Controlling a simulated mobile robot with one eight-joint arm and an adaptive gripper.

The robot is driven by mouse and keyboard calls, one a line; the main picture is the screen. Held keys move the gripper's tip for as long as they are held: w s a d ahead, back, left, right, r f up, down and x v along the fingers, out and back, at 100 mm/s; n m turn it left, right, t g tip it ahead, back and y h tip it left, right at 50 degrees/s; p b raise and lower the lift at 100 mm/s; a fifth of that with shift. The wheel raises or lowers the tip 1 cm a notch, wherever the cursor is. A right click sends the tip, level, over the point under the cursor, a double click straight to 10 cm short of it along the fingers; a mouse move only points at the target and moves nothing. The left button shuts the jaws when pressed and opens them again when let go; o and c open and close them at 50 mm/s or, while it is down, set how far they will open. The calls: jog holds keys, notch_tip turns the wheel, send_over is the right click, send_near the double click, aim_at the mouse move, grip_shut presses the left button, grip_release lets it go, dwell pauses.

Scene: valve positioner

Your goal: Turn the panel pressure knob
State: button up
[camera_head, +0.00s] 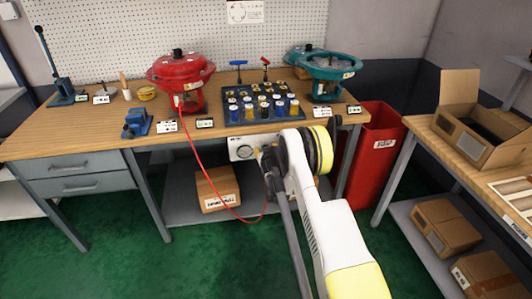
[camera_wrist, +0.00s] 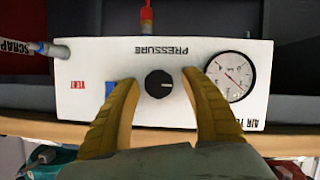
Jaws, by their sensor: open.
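The pressure knob (camera_wrist: 159,85) is a small black round knob with a light pointer mark on a white panel (camera_wrist: 90,65), seen in the wrist view. The panel's lettering appears upside down there. My gripper (camera_wrist: 158,82) is open, with one yellow finger on each side of the knob. Clear gaps show between the fingers and the knob. In the head view the panel (camera_head: 241,148) hangs below the bench's front edge, its right part hidden by my arm. The knob and my fingers are hidden in that view.
A pressure gauge (camera_wrist: 230,76) sits right of the knob, beside one finger. A red hose (camera_head: 200,150) runs from the red actuator (camera_head: 180,72) down in front of the bench. A red bin (camera_head: 372,165) stands right of my arm. A cardboard box (camera_head: 217,188) sits on the lower shelf.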

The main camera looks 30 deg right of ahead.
jog(key=shift+w+d+f, duration=0.1)
jog(key=shift+w, duration=0.1)
grip_shut()
dwell(0.4)
jog(key=m+t+y, duration=0.1)
jog(key=m+y, duration=0.1)
jog(key=m, duration=0.2)
jog(key=shift+d+y, duration=0.1)
jog(key=shift+y, duration=0.2)
jog(key=m+t+y, duration=0.1)
jog(key=m+y, duration=0.1)
jog(key=m, duration=0.1)
jog(key=shift+m, duration=0.4)
